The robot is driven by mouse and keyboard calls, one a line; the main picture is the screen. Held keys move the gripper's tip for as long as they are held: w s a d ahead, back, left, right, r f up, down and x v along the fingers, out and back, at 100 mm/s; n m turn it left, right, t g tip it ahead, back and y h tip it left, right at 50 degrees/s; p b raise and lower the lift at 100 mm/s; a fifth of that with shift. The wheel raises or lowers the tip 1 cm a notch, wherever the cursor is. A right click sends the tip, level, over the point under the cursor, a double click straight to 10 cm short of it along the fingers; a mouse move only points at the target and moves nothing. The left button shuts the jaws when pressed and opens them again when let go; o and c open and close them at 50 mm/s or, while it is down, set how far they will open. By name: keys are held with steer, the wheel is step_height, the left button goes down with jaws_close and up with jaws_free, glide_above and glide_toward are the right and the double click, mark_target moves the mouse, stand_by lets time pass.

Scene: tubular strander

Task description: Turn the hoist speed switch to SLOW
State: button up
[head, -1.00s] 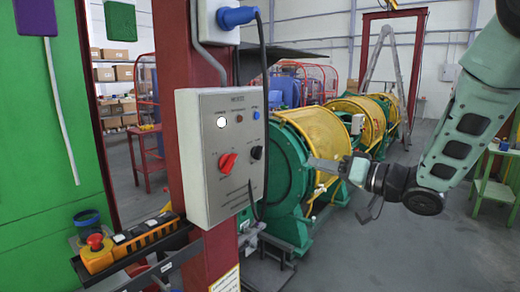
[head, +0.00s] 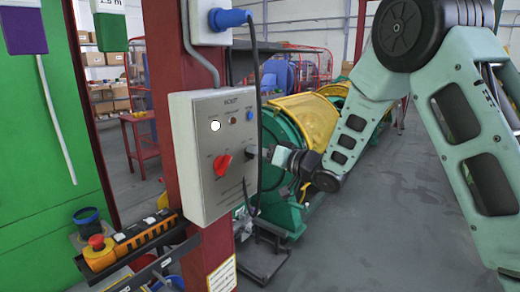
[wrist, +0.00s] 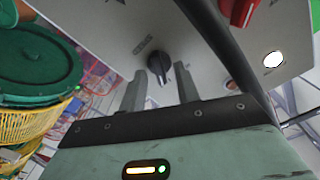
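The grey control box (head: 200,200), headed HOIST, is on a red column in the head view. A black knob (head: 250,154) at its right edge appears to be the hoist speed switch; its lettering is too small to read. In the wrist view the knob (wrist: 158,69) stands out from the panel, its bar running nearly up and down in the picture. My gripper (wrist: 161,82) is open, one finger on either side of the knob's line, with gaps showing. In the head view my gripper (head: 272,155) is at the box's right side, partly hidden. I cannot tell whether it touches the knob.
A red rotary switch (head: 222,165) and a lit white lamp (head: 215,126) are on the same panel. A black cable (head: 257,90) hangs close by the box's right edge. The green and yellow strander (head: 300,115) stands behind my arm. Open floor (head: 390,230) lies to the right.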

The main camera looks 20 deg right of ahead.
jaws_close()
steer(key=shift+f+n+b, duration=0.15)
steer(key=shift+n+b, duration=0.15)
steer(key=shift+b, duration=0.35)
steer(key=shift+s+a+n+b, duration=0.1)
steer(key=shift+a+n+b, duration=0.05)
steer(key=shift+n+b, duration=3.15)
steer(key=shift+s+a+n+b, duration=0.1)
steer(key=shift+n+b, duration=2.2)
steer(key=shift+b, duration=1.95)
